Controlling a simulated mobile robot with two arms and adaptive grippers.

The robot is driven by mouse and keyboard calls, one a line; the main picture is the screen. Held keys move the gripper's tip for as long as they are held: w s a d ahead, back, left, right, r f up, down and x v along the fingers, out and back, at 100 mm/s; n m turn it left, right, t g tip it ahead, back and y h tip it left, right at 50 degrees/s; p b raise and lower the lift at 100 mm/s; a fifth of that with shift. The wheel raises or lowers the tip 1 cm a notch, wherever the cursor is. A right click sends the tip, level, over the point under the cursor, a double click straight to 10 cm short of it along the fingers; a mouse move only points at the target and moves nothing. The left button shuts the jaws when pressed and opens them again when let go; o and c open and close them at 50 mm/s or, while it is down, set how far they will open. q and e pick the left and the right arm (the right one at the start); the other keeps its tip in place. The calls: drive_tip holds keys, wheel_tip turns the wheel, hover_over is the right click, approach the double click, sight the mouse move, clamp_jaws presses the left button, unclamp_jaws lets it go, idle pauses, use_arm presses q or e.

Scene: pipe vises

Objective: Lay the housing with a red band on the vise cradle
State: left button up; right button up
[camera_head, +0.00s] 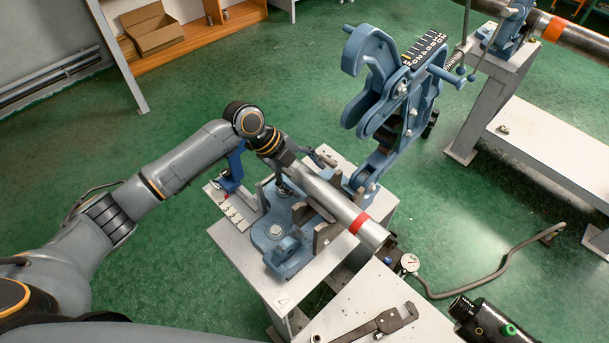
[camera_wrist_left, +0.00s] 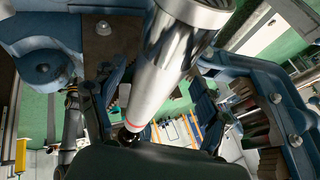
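The steel housing with a red band (camera_head: 361,222) lies slanted over the cradle of the blue vise (camera_head: 275,228), its banded end toward the lower right. It seems to rest between the cradle's dark jaws, but its contact underneath is hidden. My left gripper (camera_head: 302,168) is at the housing's upper-left end, with a finger on each side. In the left wrist view, the housing (camera_wrist_left: 170,60) runs between the spread fingers, with visible gaps. The vise's hinged upper yoke (camera_head: 385,95) stands swung up at the right. My right gripper is not in view.
A pressure gauge (camera_head: 409,262) and hose (camera_head: 480,286) are near the banded end. Another vise holding an orange-banded pipe (camera_head: 555,28) is at upper right. Green floor at left is clear.

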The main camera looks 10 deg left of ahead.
use_arm(q)
drive_tip(key=shift+s+a+f, duration=0.1)
drive_tip(key=shift+f, duration=0.1)
drive_tip(key=v, duration=1.2)
drive_tip(key=shift+r, duration=0.1)
idle(0.3)
